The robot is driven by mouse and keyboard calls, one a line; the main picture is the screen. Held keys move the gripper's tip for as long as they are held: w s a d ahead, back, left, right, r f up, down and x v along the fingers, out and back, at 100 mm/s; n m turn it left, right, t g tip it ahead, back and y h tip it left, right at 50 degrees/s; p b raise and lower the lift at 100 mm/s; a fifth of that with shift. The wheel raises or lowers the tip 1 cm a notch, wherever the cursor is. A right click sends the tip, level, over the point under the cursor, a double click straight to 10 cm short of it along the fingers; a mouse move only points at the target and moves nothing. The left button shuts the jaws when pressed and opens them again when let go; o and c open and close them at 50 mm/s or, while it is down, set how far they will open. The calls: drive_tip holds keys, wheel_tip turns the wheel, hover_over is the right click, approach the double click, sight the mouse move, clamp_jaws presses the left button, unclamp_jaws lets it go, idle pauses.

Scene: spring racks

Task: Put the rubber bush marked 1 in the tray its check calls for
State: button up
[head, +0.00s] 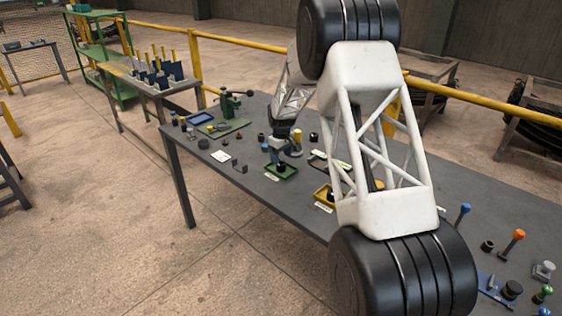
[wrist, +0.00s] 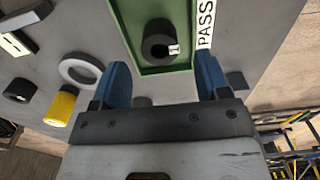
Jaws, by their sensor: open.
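A black rubber bush (wrist: 155,40) with a small white tag sits inside the green tray (wrist: 187,15), whose white label reads PASS. In the head view my gripper (head: 273,153) is just above and behind the green tray. A yellow tray (head: 318,197) stands to its right, partly hidden by my arm.
A grey ring (wrist: 81,70) and a yellow-and-black cylinder (wrist: 61,108) lie left of my fingers. Knobs and small parts lie at the right.

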wheel_tip(320, 180, up, 9)
drive_tip(key=shift+f, duration=0.15)
drive_tip(key=shift+s, duration=0.1)
idle(0.9)
drive_tip(key=s+d+r+m, duration=0.1)
drive_tip(key=s+d+r, duration=0.2)
drive_tip(key=s+r, duration=0.5)
drive_tip(key=s+d+r+m+t, duration=0.1)
drive_tip(key=s+d+r+m, duration=0.3)
drive_tip(key=s, duration=0.7)
drive_tip(key=s+d+r+n, duration=0.1)
drive_tip(key=s+d+r, duration=0.1)
drive_tip(key=s+r, duration=0.65)
drive_tip(key=s+d+f+m, duration=0.1)
drive_tip(key=s+d+m, duration=0.1)
drive_tip(key=s, duration=1.6)
drive_tip(key=s+d+f+m+t, duration=0.1)
drive_tip(key=s+d+f+m, duration=0.1)
drive_tip(key=s, duration=1.7)
drive_tip(key=shift+d+f+m+t, duration=0.2)
drive_tip(key=shift+d+m+t, duration=0.1)
drive_tip(key=shift+d+m, duration=0.4)
drive_tip(key=shift+d, duration=0.1)
